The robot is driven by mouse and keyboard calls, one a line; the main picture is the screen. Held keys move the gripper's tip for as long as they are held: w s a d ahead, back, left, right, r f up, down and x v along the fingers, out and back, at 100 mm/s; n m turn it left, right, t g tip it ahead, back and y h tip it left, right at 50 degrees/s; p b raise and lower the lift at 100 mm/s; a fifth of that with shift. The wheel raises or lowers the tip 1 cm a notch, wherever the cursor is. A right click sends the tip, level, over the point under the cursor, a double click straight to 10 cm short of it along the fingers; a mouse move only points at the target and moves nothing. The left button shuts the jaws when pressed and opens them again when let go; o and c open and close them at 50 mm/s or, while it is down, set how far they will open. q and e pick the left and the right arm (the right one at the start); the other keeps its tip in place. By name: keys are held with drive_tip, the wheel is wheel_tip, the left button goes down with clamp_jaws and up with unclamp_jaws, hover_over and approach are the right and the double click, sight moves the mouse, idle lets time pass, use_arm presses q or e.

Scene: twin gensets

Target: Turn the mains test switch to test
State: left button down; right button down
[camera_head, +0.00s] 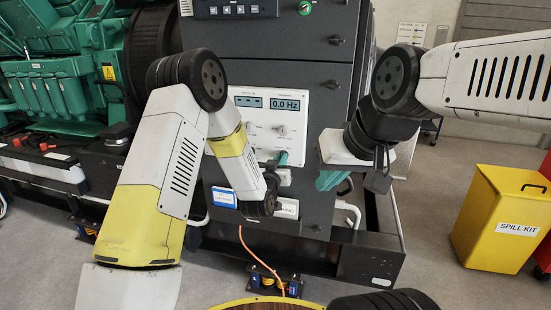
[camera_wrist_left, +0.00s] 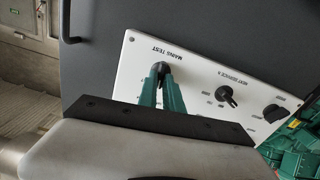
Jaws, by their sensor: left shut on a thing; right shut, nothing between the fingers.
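The mains test switch (camera_wrist_left: 160,67) is a black knob on a white panel, under the upside-down label "MAINS TEST" in the left wrist view. My left gripper (camera_wrist_left: 164,82) has its green fingers shut on this knob. They hide much of it, so I cannot tell which position it points to. In the head view the white panel (camera_head: 298,126) is on the dark cabinet, and my left gripper (camera_head: 282,158) is at its lower right, partly hidden by my arm. My right gripper (camera_head: 328,181) is shut and empty, to the right in front of the cabinet.
Another black selector knob (camera_wrist_left: 226,94) and a round black knob (camera_wrist_left: 273,113) sit beside the switch. A display (camera_head: 288,104) reads 0.0 Hz. A green engine (camera_head: 65,95) stands at left. A yellow spill kit bin (camera_head: 500,220) stands at right, with open floor before it.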

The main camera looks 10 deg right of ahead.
use_arm(q)
drive_tip(key=shift+d+m, duration=0.15)
drive_tip(key=shift+m, duration=3.45)
drive_tip(key=c, duration=1.5)
unclamp_jaws()
drive_tip(key=shift+s, duration=0.1)
drive_tip(key=v, duration=0.7)
drive_tip(key=shift+s, duration=0.35)
